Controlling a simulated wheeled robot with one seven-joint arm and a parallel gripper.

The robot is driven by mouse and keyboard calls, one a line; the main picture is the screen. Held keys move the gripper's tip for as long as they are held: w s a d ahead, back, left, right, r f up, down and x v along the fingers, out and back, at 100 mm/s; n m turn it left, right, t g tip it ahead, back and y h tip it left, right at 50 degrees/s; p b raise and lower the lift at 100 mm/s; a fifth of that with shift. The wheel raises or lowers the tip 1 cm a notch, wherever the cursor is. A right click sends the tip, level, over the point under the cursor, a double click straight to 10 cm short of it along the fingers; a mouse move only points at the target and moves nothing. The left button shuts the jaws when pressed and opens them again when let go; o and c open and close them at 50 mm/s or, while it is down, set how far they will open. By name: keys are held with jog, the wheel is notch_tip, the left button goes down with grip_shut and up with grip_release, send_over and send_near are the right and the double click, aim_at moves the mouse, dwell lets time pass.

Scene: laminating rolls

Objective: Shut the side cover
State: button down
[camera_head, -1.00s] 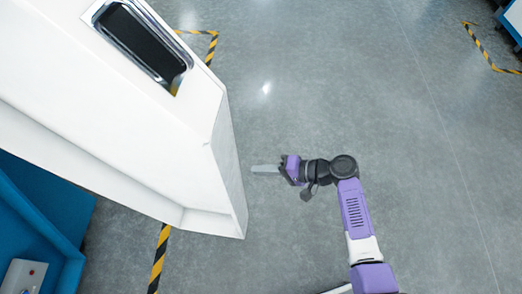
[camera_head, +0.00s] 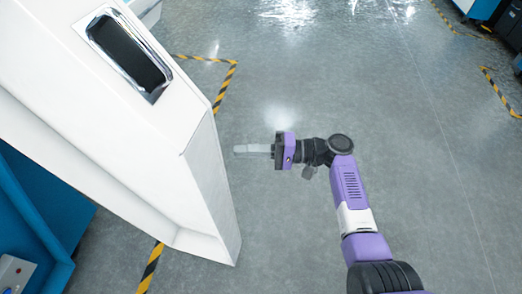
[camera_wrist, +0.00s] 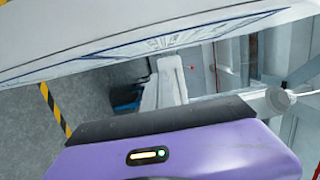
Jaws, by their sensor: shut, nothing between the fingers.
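The side cover (camera_head: 130,130) is the large white panel filling the left of the head view, with a chrome-rimmed dark recess (camera_head: 128,50) near its top. It stands swung out from the blue machine body (camera_head: 45,215), with a gap between them. My gripper (camera_head: 240,149) is shut and empty, pointing left at the cover's narrow end face. A small gap seems to separate its fingertips from that face, though contact is hard to judge. In the wrist view the white cover (camera_wrist: 130,35) spans the top, above my purple gripper housing.
Yellow-black floor tape (camera_head: 151,268) runs below the cover, and more tape (camera_head: 225,85) lies behind it. A small panel with a red button (camera_head: 14,273) is at lower left. The grey floor (camera_head: 420,150) right of my arm is clear.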

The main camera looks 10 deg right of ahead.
jog(key=shift+s+a+p, duration=0.3)
jog(key=shift+s+a, duration=0.5)
jog(key=shift+a, duration=0.35)
jog(key=shift+s+a+p, duration=0.3)
jog(key=shift+s+a, duration=0.45)
jog(key=shift+a, duration=0.35)
jog(key=shift+s, duration=0.1)
